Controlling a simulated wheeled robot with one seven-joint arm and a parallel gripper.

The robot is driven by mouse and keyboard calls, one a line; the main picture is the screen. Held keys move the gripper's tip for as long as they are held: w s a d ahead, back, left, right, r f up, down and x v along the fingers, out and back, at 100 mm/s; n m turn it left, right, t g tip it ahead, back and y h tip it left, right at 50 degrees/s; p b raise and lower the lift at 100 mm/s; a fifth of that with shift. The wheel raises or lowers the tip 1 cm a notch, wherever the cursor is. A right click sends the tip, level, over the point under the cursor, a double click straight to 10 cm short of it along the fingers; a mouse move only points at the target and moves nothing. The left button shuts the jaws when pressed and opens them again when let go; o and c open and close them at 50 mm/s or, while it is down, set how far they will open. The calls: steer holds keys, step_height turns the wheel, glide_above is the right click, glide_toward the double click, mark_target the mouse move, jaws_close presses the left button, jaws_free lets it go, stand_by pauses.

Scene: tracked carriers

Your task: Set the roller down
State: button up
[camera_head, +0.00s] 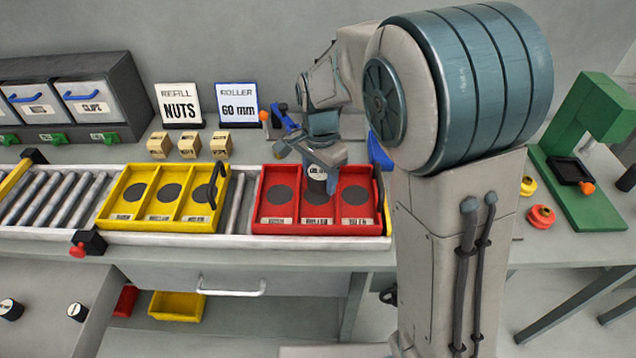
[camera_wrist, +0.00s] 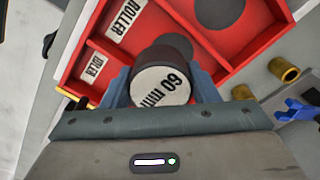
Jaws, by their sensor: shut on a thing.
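The roller (camera_wrist: 160,86) is a dark cylinder with a white end marked "60 mm". My gripper (camera_wrist: 160,92) is shut on it, one blue-grey finger on each side. In the head view the roller (camera_head: 317,184) shows below my gripper (camera_head: 318,162), in line with the middle compartment of the red tray (camera_head: 262,226). The tray has three compartments with dark round spots and labels; in the wrist view (camera_wrist: 275,48) labels read "ROLLER" and "IDLER". I cannot tell whether the roller's lower end touches the tray floor.
A yellow tray (camera_head: 104,214) sits left on the roller track (camera_head: 60,199). The red tray has a dark handle (camera_head: 379,188) at its right. Signs read "REFILL NUTS" (camera_head: 180,106) and "ROLLER 60 mm" (camera_head: 238,105). Wooden blocks (camera_head: 189,146) and a green press (camera_head: 590,130) stand nearby.

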mark_target(317, 196)
steer(key=shift+w+a+f, duration=0.25)
steer(key=shift+w+f, duration=0.15)
steer(key=shift+w, duration=0.3)
steer(key=shift+f, duration=2.05)
steer(key=shift+f, duration=0.2)
steer(key=o, duration=0.9)
steer(key=shift+r, duration=0.1)
